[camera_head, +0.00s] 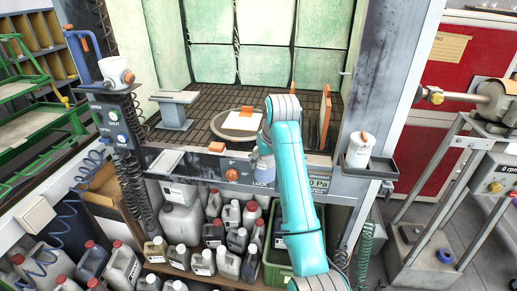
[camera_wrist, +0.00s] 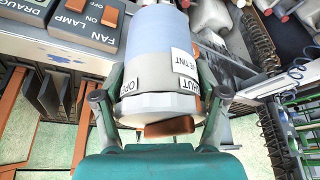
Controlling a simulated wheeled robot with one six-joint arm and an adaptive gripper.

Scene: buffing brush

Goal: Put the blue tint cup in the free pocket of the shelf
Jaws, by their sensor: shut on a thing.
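The blue tint cup (camera_wrist: 160,55) is a pale blue-grey cylinder with a white band or lid bearing OPEN and SHUT marks and a label ending in TINT. My gripper (camera_wrist: 162,82) is shut on it, one finger on each side. In the head view the cup (camera_head: 264,167) shows partly behind my teal arm, in front of the booth's front panel; my fingers are mostly hidden there. The shelf (camera_head: 155,268) under the booth holds several grey bottles with red or white caps.
A white cup (camera_head: 359,150) stands on a small dark side tray (camera_head: 382,168) to the right. A green crate (camera_head: 275,262) stands below, partly behind my arm. A grey stand (camera_head: 174,108) is in the booth. The control panel (camera_head: 232,173) lies close left of the cup.

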